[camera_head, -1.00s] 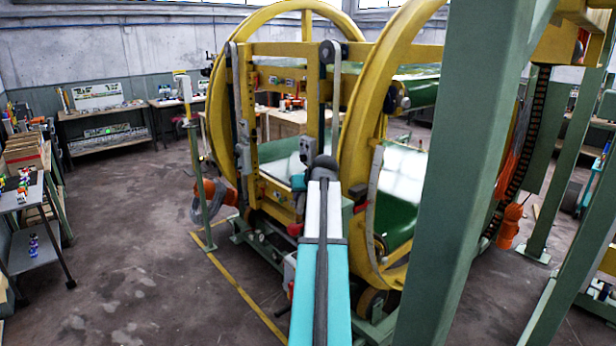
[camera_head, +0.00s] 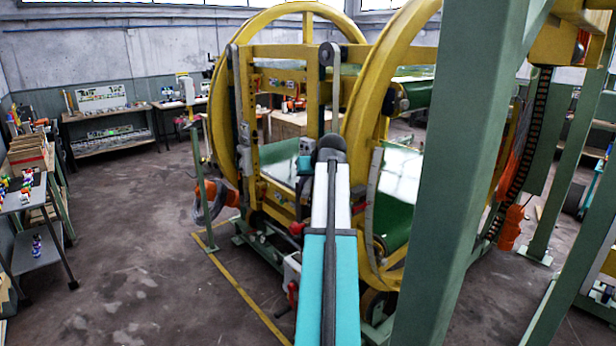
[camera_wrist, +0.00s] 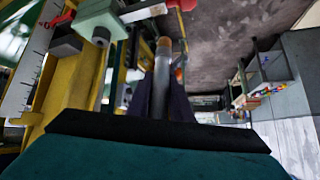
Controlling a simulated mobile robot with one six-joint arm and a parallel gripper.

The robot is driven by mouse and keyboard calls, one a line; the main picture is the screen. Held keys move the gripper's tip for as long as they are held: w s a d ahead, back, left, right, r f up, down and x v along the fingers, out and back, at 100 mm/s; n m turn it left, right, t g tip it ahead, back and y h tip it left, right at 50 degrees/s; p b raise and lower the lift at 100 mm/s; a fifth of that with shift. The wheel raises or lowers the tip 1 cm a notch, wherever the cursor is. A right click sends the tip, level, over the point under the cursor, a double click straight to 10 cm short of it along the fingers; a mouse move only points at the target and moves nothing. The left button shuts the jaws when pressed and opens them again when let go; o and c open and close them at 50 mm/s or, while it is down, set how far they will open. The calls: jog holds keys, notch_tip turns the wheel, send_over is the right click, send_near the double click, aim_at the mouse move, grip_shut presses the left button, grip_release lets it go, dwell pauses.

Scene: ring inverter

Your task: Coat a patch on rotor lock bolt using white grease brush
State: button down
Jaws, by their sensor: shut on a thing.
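In the wrist view my gripper (camera_wrist: 160,98) is shut on a slim grey rod with a brownish tip, which looks like the grease brush (camera_wrist: 162,72). Its tip points away from the wrist and appears clear of the frame. A pale green block with a round grey end (camera_wrist: 100,36) is left of the brush in the wrist view. I cannot tell whether this is the rotor lock bolt. In the head view my arm reaches toward the yellow ring inverter (camera_head: 250,25), and hides my gripper and the brush there.
A thick green post (camera_head: 465,170) stands close on the right. A thin green post (camera_head: 202,185) and an orange-grey device (camera_head: 215,200) stand left of the inverter. A shelf table (camera_head: 38,255) is at far left. Open concrete floor (camera_head: 130,240) lies between.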

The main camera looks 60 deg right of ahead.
jog(key=shift+r, duration=0.95)
jog(key=shift+a+f, duration=0.1)
jog(key=shift+w+a+f, duration=0.15)
jog(key=shift+w+a, duration=0.05)
jog(key=shift+w, duration=0.1)
jog(key=w+a+f+n+y+b, duration=0.1)
jog(key=w+a+f+b, duration=0.1)
jog(key=w+a+f, duration=0.6)
jog(key=w+a+f+n+t+y+b, duration=0.1)
jog(key=w+a+f+b, duration=0.15)
jog(key=w+a, duration=0.65)
jog(key=w+a+f+n+b, duration=0.1)
jog(key=w+a+f+b, duration=0.3)
jog(key=a, duration=1)
jog(key=w+a+f+n+y+b, duration=0.1)
jog(key=a+f, duration=0.3)
jog(key=a, duration=0.7)
jog(key=w+a+f+n+y+b, duration=0.1)
jog(key=a+f, duration=0.3)
jog(key=a, duration=0.8)
jog(key=w+a+f+n+y+b, duration=0.1)
jog(key=a+f, duration=0.4)
jog(key=a, duration=0.6)
jog(key=shift+w+a+n+t+b, duration=0.15)
jog(key=shift+a+n+t+b, duration=0.35)
jog(key=shift+b, duration=0.45)
